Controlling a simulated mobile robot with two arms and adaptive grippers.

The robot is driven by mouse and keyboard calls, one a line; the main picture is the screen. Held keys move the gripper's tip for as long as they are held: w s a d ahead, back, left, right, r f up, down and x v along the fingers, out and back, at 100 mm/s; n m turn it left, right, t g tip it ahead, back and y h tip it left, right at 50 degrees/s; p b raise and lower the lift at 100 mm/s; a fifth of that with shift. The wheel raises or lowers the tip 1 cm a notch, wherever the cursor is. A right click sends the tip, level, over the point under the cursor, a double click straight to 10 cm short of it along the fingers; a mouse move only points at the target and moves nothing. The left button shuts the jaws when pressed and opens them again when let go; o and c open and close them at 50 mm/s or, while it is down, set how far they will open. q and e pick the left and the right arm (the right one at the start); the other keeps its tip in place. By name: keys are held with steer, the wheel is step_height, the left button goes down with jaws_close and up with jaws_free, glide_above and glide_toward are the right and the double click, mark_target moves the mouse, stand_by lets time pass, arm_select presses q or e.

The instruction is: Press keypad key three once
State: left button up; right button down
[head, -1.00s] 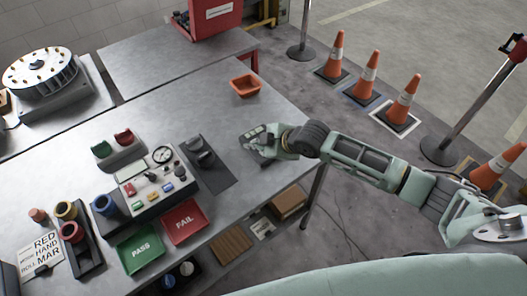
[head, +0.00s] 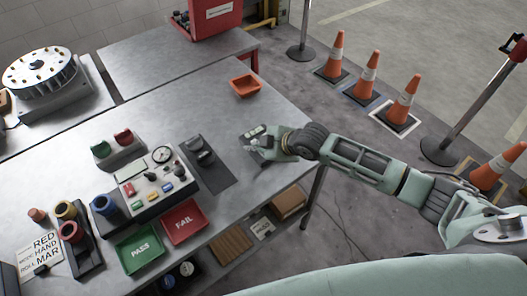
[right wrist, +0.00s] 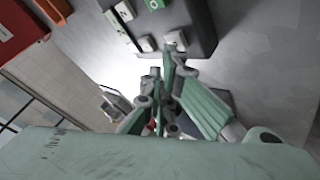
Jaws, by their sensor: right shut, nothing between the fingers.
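The keypad is a dark box with several white keys and one green key at the top of the right wrist view (right wrist: 192,22). In the head view it is small at the table's right side (head: 256,131), partly covered by my right gripper (head: 250,143). That gripper is shut and empty. In the right wrist view its fingertips (right wrist: 170,52) are just below the nearest white key (right wrist: 175,40); I cannot tell whether they touch it. The key digits are not readable, so I cannot pick out key three. My left gripper is not in view.
An orange tray (head: 245,86) stands behind the keypad. The table between is mostly clear. Traffic cones (head: 366,74) stand on the floor beyond.

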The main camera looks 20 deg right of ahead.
mark_target(259, 156)
steer(key=shift+f, duration=0.35)
steer(key=shift+r, duration=0.1)
stand_by(0.4)
steer(key=shift+r+p, duration=0.75)
step_height(259, 156, up, 5)
steer(key=p, duration=0.4)
steer(key=shift+p, duration=0.4)
